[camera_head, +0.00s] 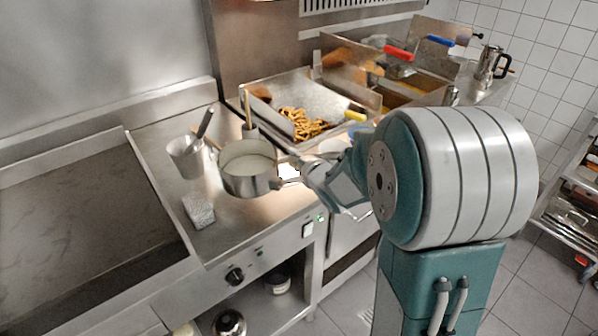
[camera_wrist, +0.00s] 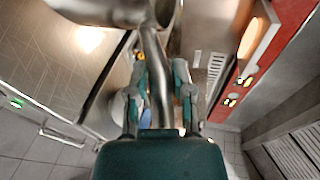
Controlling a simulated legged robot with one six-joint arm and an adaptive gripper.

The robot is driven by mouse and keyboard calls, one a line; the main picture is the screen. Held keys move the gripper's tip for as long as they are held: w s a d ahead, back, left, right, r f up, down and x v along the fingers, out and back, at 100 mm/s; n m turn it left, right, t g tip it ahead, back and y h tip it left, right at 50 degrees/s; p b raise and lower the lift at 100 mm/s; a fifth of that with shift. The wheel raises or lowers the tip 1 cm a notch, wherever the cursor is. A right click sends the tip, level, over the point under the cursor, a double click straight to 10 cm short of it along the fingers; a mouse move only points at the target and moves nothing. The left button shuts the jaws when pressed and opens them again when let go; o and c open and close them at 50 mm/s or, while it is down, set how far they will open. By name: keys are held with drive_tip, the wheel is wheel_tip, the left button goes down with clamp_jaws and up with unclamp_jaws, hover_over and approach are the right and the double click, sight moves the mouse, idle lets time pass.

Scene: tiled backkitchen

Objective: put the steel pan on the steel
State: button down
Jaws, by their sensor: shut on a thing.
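The steel pan (camera_head: 250,183) is a round, deep pan with a pale inside, at the middle left of the head view. Its side and straight handle (camera_wrist: 156,70) show at the top of the wrist view. My gripper (camera_head: 291,178) is shut on the handle, to the right of the pan; in the wrist view its teal fingers (camera_wrist: 158,92) stand on both sides of the handle. The pan is over the steel worktop (camera_head: 245,222), upright or nearly so. I cannot tell whether its base touches the steel. The gripper partly hides the handle in the head view.
A steel cup with utensils (camera_head: 186,160) stands left of the pan. A small whitish block (camera_head: 199,210) lies in front of it. A flat griddle (camera_head: 75,225) fills the left. Fryers with baskets (camera_head: 310,105) stand behind. Bare worktop shows in front of the pan.

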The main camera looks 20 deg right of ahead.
drive_tip(key=f, duration=0.2)
drive_tip(key=w+d+f, duration=0.1)
drive_tip(key=f, duration=0.1)
drive_tip(key=w+d+f, duration=0.1)
drive_tip(key=f, duration=0.1)
drive_tip(key=shift+w+d+f, duration=0.15)
drive_tip(key=shift+d+f, duration=0.05)
drive_tip(key=shift+f, duration=0.1)
drive_tip(key=c, duration=0.5)
unclamp_jaws()
